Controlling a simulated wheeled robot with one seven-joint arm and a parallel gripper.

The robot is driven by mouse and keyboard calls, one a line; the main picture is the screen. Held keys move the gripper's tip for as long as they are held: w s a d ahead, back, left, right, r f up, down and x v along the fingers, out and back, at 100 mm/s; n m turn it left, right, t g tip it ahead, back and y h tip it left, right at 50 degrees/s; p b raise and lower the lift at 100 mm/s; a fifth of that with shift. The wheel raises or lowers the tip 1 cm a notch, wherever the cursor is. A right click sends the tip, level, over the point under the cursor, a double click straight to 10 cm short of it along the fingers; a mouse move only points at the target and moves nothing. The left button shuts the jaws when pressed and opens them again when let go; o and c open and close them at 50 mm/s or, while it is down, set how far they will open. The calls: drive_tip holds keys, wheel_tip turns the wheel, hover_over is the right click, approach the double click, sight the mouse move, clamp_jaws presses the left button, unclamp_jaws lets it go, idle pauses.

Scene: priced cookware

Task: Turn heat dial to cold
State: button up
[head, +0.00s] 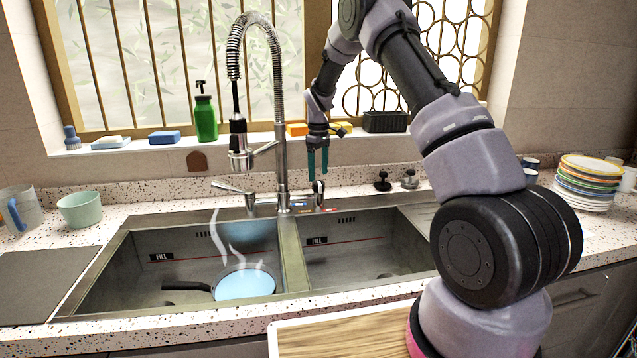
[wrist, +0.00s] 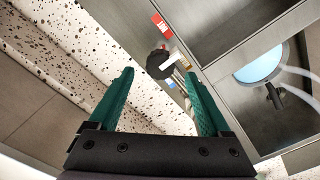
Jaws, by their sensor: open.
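The heat dial (head: 318,188) stands upright at the right of the faucet base, behind the sink. In the wrist view the dial (wrist: 160,65) is a round dark knob with a short pale lever. A red label (wrist: 161,26) lies on one side of it and a blue label (wrist: 170,83) on the other. I cannot tell its exact setting. My gripper (head: 318,172) points down just above the dial, its teal fingers open and empty. In the wrist view the dial appears between the fingertips (wrist: 158,75), apart from both.
The tall spring faucet (head: 281,120) rises close left of my gripper. A steaming pan (head: 245,284) of water sits in the left basin; the right basin (head: 360,250) is empty. Sponges and a green bottle (head: 206,115) line the sill behind.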

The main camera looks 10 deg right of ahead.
sight(318, 182)
drive_tip(key=shift+f, duration=2.1)
clamp_jaws()
